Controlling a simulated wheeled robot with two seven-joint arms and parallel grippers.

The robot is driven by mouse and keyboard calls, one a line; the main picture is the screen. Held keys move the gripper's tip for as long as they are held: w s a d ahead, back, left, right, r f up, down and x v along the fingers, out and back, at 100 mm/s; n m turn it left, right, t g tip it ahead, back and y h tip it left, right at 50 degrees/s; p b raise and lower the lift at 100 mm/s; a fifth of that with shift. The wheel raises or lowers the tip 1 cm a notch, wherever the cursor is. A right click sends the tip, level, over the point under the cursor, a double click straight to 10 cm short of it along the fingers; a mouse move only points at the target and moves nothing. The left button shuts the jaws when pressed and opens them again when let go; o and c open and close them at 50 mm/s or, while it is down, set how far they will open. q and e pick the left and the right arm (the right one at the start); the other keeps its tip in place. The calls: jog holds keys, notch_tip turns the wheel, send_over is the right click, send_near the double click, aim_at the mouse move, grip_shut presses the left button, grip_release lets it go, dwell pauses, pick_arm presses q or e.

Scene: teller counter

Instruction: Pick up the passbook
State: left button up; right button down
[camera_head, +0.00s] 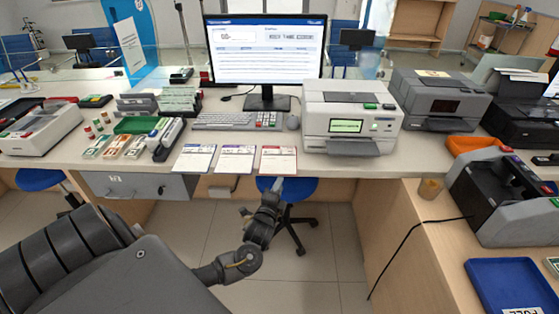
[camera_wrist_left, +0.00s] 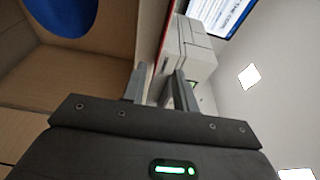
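Three flat paper items lie side by side at the counter's front edge in the head view: two with blue bands, the left one (camera_head: 194,158) and the middle one (camera_head: 235,158), and a red-edged one (camera_head: 278,159) on the right. None is clearly readable as the passbook. My left gripper (camera_head: 276,184) is just below and in front of the red-edged item at the counter edge. In the left wrist view its fingers (camera_wrist_left: 160,90) are apart, with the counter edge and a thin red strip (camera_wrist_left: 163,45) seen beyond the gap. Contact is not visible. My right gripper is not in view.
A grey-white printer (camera_head: 351,120) stands right of the papers, with a keyboard (camera_head: 224,121) and monitor (camera_head: 266,50) behind. Stamps and a green tray (camera_head: 136,126) are to the left. A blue stool (camera_head: 288,187) stands under the counter, beyond my left gripper.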

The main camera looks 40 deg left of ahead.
pick_arm(q)
jog(key=x, duration=0.5)
jog(key=shift+w+a, duration=0.1)
jog(key=shift+w, duration=0.25)
jog(key=shift+c, duration=0.4)
jog(key=shift+f, duration=0.1)
grip_shut()
